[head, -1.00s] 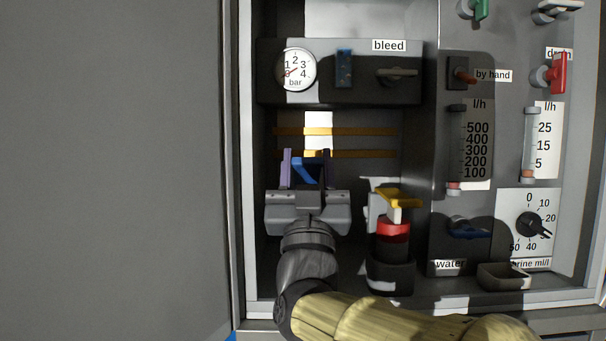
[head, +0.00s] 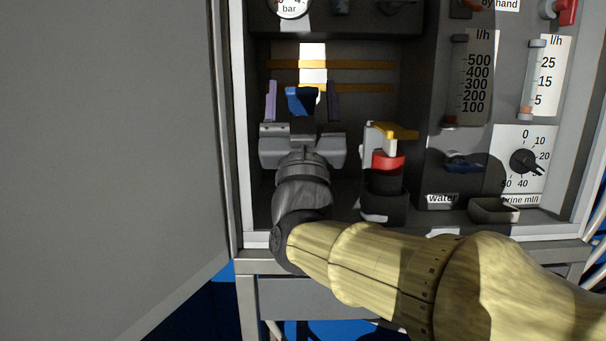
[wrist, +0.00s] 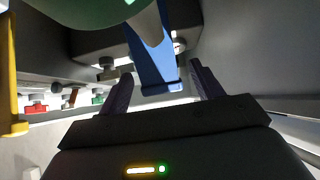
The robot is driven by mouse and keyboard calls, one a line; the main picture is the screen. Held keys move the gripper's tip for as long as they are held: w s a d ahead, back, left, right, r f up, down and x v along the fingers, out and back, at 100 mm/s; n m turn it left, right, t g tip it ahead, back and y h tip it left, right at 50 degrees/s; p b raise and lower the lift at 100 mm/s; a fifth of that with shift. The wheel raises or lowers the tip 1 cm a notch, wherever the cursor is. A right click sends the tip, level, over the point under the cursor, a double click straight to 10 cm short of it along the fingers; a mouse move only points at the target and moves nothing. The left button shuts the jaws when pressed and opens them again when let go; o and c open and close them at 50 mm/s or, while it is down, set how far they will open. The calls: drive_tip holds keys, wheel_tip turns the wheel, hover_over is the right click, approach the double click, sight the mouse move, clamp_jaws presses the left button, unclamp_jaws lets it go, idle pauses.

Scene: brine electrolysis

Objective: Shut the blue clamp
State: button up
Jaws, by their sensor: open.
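The blue clamp (head: 299,101) shows in the head view inside the cabinet, just between the fingers of my gripper (head: 303,100). Part of it is hidden behind a dark part of the gripper. In the wrist view the blue clamp (wrist: 152,62) hangs down from the upper middle, its lower end between the two fingertips of my gripper (wrist: 160,85). The fingers are apart, with a gap on both sides of the blue piece. I cannot tell whether the clamp is open or closed.
A red and black device with a yellow handle (head: 392,132) stands right of my gripper. Orange bars (head: 350,64) cross behind it. The water valve (head: 462,164) and brine dial (head: 524,161) are further right. A grey door (head: 110,150) is at the left.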

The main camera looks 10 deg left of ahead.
drive_tip(key=b+v, duration=0.3)
drive_tip(key=v, duration=1.4)
